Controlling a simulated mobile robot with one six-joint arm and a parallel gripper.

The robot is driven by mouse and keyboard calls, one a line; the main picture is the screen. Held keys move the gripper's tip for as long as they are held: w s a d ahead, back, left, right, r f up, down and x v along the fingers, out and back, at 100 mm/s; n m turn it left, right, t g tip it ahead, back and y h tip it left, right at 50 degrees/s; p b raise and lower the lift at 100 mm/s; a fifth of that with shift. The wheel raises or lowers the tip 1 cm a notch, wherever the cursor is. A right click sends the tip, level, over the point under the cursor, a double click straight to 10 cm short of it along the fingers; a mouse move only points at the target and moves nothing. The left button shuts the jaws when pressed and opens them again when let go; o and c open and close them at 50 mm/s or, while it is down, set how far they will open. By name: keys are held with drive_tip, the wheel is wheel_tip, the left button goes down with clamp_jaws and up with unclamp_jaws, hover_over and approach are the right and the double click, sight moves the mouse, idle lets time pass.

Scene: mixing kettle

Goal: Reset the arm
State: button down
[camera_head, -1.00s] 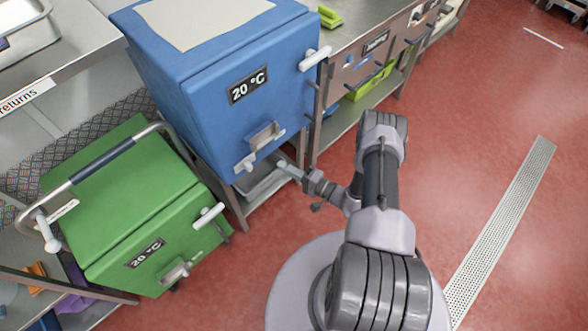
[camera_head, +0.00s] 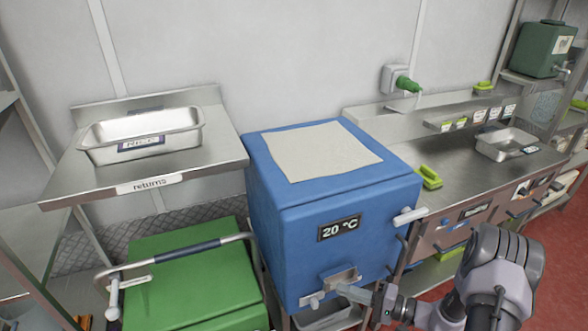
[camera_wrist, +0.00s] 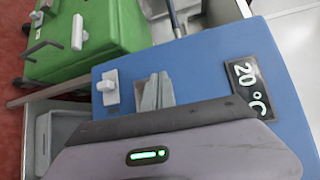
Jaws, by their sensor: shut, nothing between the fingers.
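My gripper (camera_head: 342,288) is shut and empty. It is at the lower front of the blue box (camera_head: 285,240), beside the grey bracket (camera_head: 345,275) and white knob (camera_head: 312,301). I cannot tell whether it touches them. In the wrist view, my gripper (camera_wrist: 155,90) shows as two grey fingers together in front of the blue box (camera_wrist: 205,75), with the white knob (camera_wrist: 108,87) to the left. My arm reaches in from the lower right of the head view.
A green box (camera_head: 190,275) with a push handle (camera_head: 190,248) stands left of the blue box. A returns shelf (camera_head: 215,165) holds a metal tray (camera_head: 145,135). A steel counter (camera_head: 460,165) runs along the right. Red floor (camera_head: 555,235) shows at the far right.

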drive_tip(key=s+a+r+n+g+h, duration=0.2)
drive_tip(key=s+a+r+g, duration=0.2)
drive_tip(key=r, duration=0.5)
drive_tip(key=s+a+r+n+g+h, duration=0.2)
drive_tip(key=s+a+r+g, duration=0.25)
drive_tip(key=r, duration=0.45)
drive_tip(key=s+d+r+m+t+h, duration=0.1)
drive_tip(key=s+r+t+h, duration=0.5)
drive_tip(key=s+r, duration=0.5)
drive_tip(key=s+h, duration=0.2)
drive_tip(key=shift+s+r+h, duration=0.15)
drive_tip(key=shift+s+h, duration=0.15)
drive_tip(key=shift+d, duration=0.1)
